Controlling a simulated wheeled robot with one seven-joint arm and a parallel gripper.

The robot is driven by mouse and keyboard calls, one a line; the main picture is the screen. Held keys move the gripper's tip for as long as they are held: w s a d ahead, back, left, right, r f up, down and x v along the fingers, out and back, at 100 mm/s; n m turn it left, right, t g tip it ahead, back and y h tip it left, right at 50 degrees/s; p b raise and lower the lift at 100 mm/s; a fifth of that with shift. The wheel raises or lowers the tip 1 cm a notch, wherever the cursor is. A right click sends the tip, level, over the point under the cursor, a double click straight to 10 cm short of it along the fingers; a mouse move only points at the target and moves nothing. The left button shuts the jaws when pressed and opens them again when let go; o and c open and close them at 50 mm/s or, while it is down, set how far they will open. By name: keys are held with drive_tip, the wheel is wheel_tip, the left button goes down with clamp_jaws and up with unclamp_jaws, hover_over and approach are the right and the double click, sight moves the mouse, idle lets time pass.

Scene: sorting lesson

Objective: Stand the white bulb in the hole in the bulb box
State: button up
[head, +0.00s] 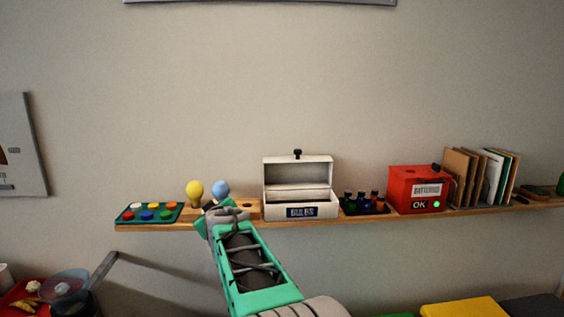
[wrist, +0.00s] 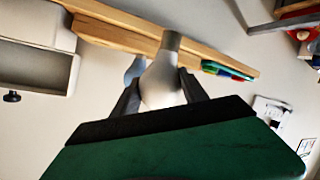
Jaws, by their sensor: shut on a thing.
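My gripper (head: 211,208) is shut on the white bulb (wrist: 160,80). In the wrist view the bulb sits between the two dark fingers, with its grey base pointing away from the palm toward the wooden shelf edge. In the head view my gripper hides the bulb. The white bulb box (head: 315,211), labelled BULBS, stands with its lid open to the right of my gripper. A wooden block (head: 254,214) left of the box shows a dark hole. A yellow bulb (head: 195,189) and a blue bulb (head: 220,187) stand upright at this block, behind my gripper.
Everything stands on a narrow wooden shelf (head: 380,217). A green tray of coloured buttons (head: 150,213) is at the left end. Right of the box are a rack of small bottles (head: 364,206), a red battery box (head: 415,188) and upright folders (head: 480,177). Space above the shelf is free.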

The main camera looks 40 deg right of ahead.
drive_tip(key=s+d+r+m+h, duration=0.1)
drive_tip(key=d+r, duration=0.2)
drive_tip(key=d, duration=0.5)
drive_tip(key=s+d+r+m+g+h, duration=0.1)
drive_tip(key=d+r, duration=0.3)
drive_tip(key=d, duration=0.4)
drive_tip(key=s+d+r+m+g+h+p, duration=0.1)
drive_tip(key=s+d+r, duration=0.1)
drive_tip(key=d, duration=0.5)
drive_tip(key=shift+s+d+r+m+h, duration=0.15)
drive_tip(key=shift+s+d+r+h, duration=0.05)
drive_tip(key=shift+r, duration=0.2)
drive_tip(key=shift+s+d+r+m+h, duration=0.15)
drive_tip(key=shift+d+r+h, duration=0.05)
drive_tip(key=shift+r, duration=0.2)
drive_tip(key=b, duration=0.6)
approach(283, 192)
drive_tip(key=w+d+r, duration=0.2)
drive_tip(key=w+d, duration=0.1)
drive_tip(key=w, duration=0.1)
drive_tip(key=shift+s+a+r, duration=0.15)
drive_tip(key=shift+s+a, duration=0.15)
drive_tip(key=shift+f+b, duration=1.3)
drive_tip(key=shift+f, duration=0.2)
drive_tip(key=shift+b, duration=0.35)
idle(1.3)
